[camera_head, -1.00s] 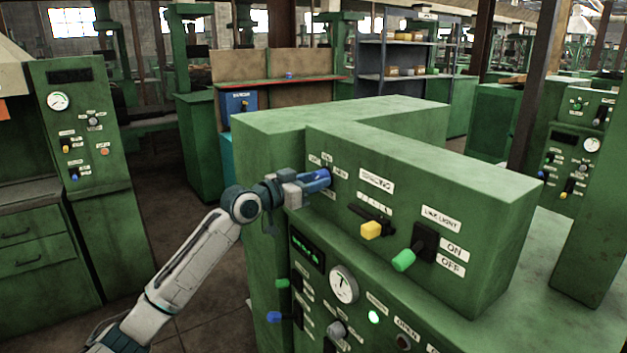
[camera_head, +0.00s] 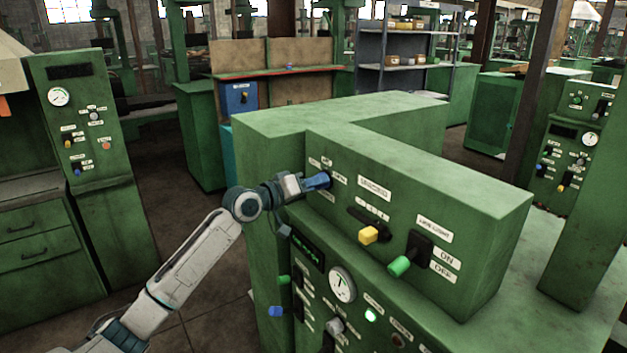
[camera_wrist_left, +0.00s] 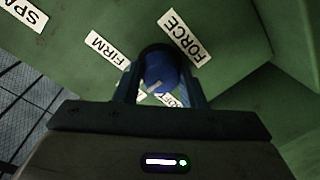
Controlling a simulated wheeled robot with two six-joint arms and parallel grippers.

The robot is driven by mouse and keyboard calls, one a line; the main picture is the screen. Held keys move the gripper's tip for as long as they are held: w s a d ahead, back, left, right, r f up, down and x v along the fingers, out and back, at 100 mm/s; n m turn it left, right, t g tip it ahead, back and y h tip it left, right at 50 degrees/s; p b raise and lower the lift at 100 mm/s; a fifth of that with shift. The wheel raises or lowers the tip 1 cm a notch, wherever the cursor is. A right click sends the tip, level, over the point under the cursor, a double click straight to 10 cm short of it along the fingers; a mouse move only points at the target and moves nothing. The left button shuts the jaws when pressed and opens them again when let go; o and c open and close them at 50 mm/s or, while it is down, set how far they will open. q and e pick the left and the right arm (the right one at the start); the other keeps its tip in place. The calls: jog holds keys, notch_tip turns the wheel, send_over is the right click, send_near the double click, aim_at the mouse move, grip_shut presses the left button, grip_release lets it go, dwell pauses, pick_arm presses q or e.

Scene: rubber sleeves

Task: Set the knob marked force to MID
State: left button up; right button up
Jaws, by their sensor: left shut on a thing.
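The force knob is round and blue with a pale pointer line; it shows in the left wrist view (camera_wrist_left: 162,76) beside the FORCE label (camera_wrist_left: 184,38). A FIRM label (camera_wrist_left: 107,50) sits to its left, and another label below it is partly hidden by my gripper. My left gripper (camera_head: 318,181) reaches the upper left of the green machine's panel (camera_head: 340,210). In the left wrist view its two fingers (camera_wrist_left: 165,88) stand on either side of the knob, shut on it. In the head view the gripper mostly covers the knob. My right gripper is not in view.
Right of the knob are a yellow slider handle (camera_head: 369,235) under a SPACING label (camera_head: 374,187) and a green-handled ON/OFF lever (camera_head: 400,266). A gauge (camera_head: 342,285) and other controls sit on the lower panel. Floor is open at the left.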

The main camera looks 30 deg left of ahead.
pick_arm(q)
jog(key=shift+n, duration=0.4)
jog(key=o, duration=1)
jog(key=shift+p+v, duration=3.15)
jog(key=shift+v, duration=2.25)
jog(key=shift+a, duration=0.1)
